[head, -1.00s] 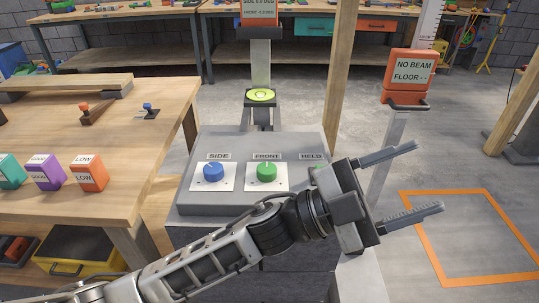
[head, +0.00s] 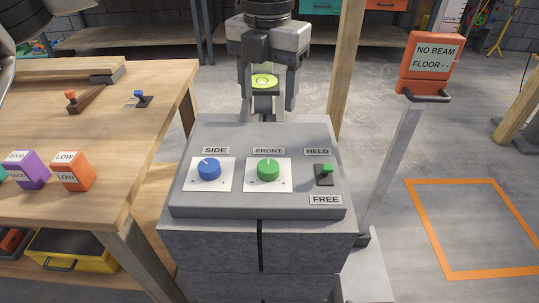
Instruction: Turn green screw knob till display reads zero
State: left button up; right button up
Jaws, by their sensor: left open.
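The green knob (head: 268,170) sits on a white plate under the FRONT label, on the sloped grey console (head: 235,132). Its white pointer mark is at the top. The blue knob (head: 209,168) is to its left, under SIDE. My left gripper (head: 267,106) points down past the console's far edge, open and apart from the knob. Between its fingers shows a round yellow-green bubble level (head: 264,81). My right gripper is not in view.
A small green-topped switch (head: 326,173) stands between HELD and FREE, nearer HELD. An orange display (head: 428,62) on a post reads NO BEAM, FLOOR --. A wooden workbench (head: 140,165) with labelled blocks stands left. An orange floor outline (head: 420,228) is at right.

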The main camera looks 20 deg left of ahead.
aim_at(268, 165)
pick_arm(q)
notch_tip(268, 165, down, 16)
jog(key=shift+r+p, duration=0.1)
jog(key=shift+p, duration=0.25)
jog(key=c, duration=1)
